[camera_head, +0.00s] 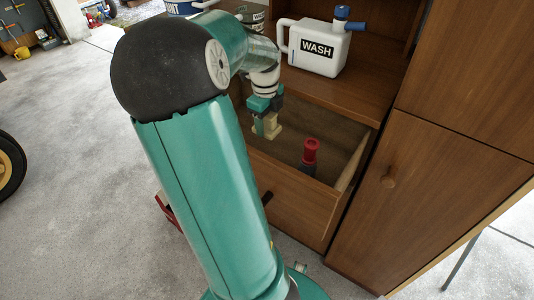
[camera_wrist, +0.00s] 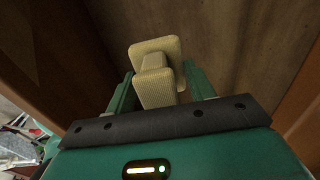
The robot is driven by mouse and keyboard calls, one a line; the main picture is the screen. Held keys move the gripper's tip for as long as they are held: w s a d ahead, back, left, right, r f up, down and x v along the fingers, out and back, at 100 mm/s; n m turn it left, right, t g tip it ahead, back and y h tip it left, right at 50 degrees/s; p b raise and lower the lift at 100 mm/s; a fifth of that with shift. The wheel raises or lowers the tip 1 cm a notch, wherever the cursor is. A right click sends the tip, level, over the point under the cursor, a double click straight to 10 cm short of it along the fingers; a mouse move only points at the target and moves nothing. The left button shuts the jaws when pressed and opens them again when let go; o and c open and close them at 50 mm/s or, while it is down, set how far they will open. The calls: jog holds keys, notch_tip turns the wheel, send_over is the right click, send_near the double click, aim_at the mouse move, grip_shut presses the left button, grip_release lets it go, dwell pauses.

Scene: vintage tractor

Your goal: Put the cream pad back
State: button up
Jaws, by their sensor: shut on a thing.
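The cream pad (camera_wrist: 157,82) is a ribbed, pale block with a wider flat end. My gripper (camera_wrist: 158,88) is shut on it, with one green finger on each side. In the head view, my gripper (camera_head: 266,117) points down over the open wooden drawer (camera_head: 292,205), and the cream pad (camera_head: 270,130) shows at the fingertips. The pad is inside the drawer's outline, near its left part. I cannot tell whether it touches the drawer floor.
A red-capped dark object (camera_head: 310,152) stands upright in the drawer, right of my gripper. A white WASH jug (camera_head: 318,48) stands on the shelf above. A closed cabinet door (camera_head: 430,200) is at the right. Open concrete floor (camera_head: 75,150) lies at the left.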

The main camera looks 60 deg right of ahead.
aim_at(268, 130)
jog(key=f, duration=0.1)
jog(key=d+f, duration=0.1)
jog(key=f, duration=0.1)
jog(key=shift+d, duration=0.15)
jog(key=shift+a+f, duration=0.4)
jog(key=shift+a, duration=0.05)
jog(key=shift+d+f, duration=0.2)
jog(key=shift+d, duration=0.05)
jog(key=shift+a+r, duration=0.15)
jog(key=shift+a, duration=0.1)
jog(key=shift+s+f, duration=0.15)
jog(key=shift+f, duration=0.05)
notch_tip(268, 130, down, 5)
jog(key=shift+d+r, duration=0.15)
notch_tip(268, 130, down, 5)
jog(key=shift+r, duration=0.2)
jog(key=o, duration=1.1)
